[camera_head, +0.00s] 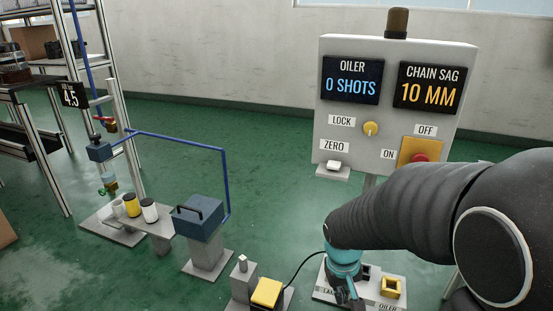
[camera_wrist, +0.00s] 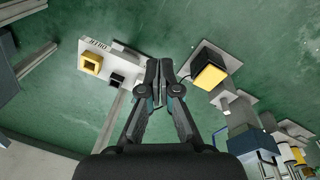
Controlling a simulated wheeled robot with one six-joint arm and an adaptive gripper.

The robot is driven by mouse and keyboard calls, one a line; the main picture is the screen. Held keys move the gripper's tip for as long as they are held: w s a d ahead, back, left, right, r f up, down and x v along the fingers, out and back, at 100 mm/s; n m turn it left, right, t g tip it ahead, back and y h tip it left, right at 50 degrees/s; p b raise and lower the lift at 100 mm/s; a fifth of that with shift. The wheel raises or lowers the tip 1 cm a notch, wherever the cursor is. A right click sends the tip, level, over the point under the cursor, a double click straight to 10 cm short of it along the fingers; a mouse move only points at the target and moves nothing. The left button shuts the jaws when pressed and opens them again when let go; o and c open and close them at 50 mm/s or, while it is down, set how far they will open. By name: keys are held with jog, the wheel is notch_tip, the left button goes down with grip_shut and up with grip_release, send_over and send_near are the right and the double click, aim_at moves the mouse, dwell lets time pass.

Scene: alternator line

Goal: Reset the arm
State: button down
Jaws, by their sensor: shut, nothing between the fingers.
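My gripper (camera_wrist: 160,68) is shut and empty in the wrist view, its two fingers close together and pointing away from the camera. In the head view my gripper (camera_head: 350,295) hangs low at the bottom, partly cut off by the frame. It is over or in front of a light labelled plate (camera_head: 405,298); I cannot tell the height. The plate also shows left of the fingers in the wrist view (camera_wrist: 125,62). It carries a yellow square holder (camera_head: 391,287) and a dark square holder (camera_wrist: 117,80).
A control panel (camera_head: 350,130) reads 0 SHOTS and 10 MM, with a yellow knob (camera_head: 370,129) and a red button (camera_head: 419,159). A yellow-topped block (camera_head: 267,292) stands left of my gripper. A blue box (camera_head: 199,217) and several small containers (camera_head: 131,205) stand further left.

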jog(key=s+r+m+t+p, duration=0.1)
jog(key=s+r+t, duration=0.1)
jog(key=s+r, duration=0.4)
jog(key=s+r+t+y, duration=0.1)
jog(key=s+r+t, duration=0.2)
jog(key=s+r, duration=0.4)
notch_tip(320, 180, up, 6)
jog(key=shift+d+f+m+p, duration=0.25)
jog(key=shift+m+p, duration=0.1)
jog(key=shift+m, duration=0.05)
